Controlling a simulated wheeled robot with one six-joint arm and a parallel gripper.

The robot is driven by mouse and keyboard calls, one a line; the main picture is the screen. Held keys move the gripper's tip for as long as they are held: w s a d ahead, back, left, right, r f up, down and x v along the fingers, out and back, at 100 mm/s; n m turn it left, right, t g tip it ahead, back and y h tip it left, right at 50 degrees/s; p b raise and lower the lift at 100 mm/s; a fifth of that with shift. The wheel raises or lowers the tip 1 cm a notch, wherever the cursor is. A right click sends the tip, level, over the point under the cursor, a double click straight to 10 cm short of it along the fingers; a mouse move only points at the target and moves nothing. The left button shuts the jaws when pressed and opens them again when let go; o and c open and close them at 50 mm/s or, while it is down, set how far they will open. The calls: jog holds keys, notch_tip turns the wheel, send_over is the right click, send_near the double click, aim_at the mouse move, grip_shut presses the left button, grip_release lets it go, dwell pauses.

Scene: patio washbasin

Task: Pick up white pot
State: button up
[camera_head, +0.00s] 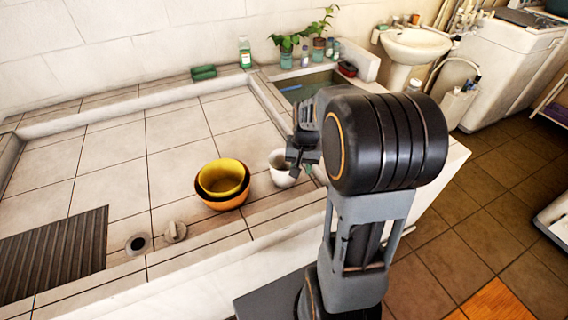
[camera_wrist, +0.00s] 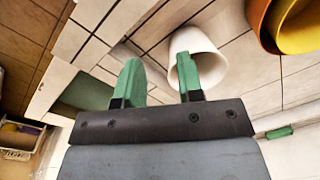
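The white pot (camera_head: 279,170) stands upright on the tiled counter, right of the bowls. My gripper (camera_head: 303,160) is just right of the pot and partly covers its right side. In the wrist view the white pot (camera_wrist: 207,45) is at the upper middle. My gripper (camera_wrist: 160,62) is open there, with two green fingers apart and nothing between them. The right finger overlaps the pot's mouth; I cannot tell whether it is inside the rim or only in front of it. The left finger is clear of the pot.
A yellow bowl (camera_head: 221,176) sits in an orange bowl (camera_head: 232,205) left of the pot. A sink basin (camera_head: 296,88), potted plants (camera_head: 286,58) and a green bottle (camera_head: 245,53) are behind. A knob (camera_head: 175,231) is front left. The counter's left middle is clear.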

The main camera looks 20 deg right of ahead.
jog(key=w+d+r+m, duration=0.1)
jog(key=w+d+m, duration=0.35)
jog(key=w, duration=0.25)
jog(key=shift+m+t, duration=0.35)
jog(key=shift+t, duration=0.15)
jog(key=shift+w+a+f+p, duration=0.2)
jog(key=shift+f+p, duration=0.15)
jog(key=shift+f, duration=1.85)
jog(key=shift+w+a+f+p, duration=0.2)
jog(key=shift+f+p, duration=0.15)
jog(key=shift+f, duration=1.8)
jog(key=shift+w+a+f+p, duration=0.2)
jog(key=shift+f+p, duration=0.15)
jog(key=shift+f, duration=1.85)
jog(key=shift+c, duration=0.3)
grip_shut()
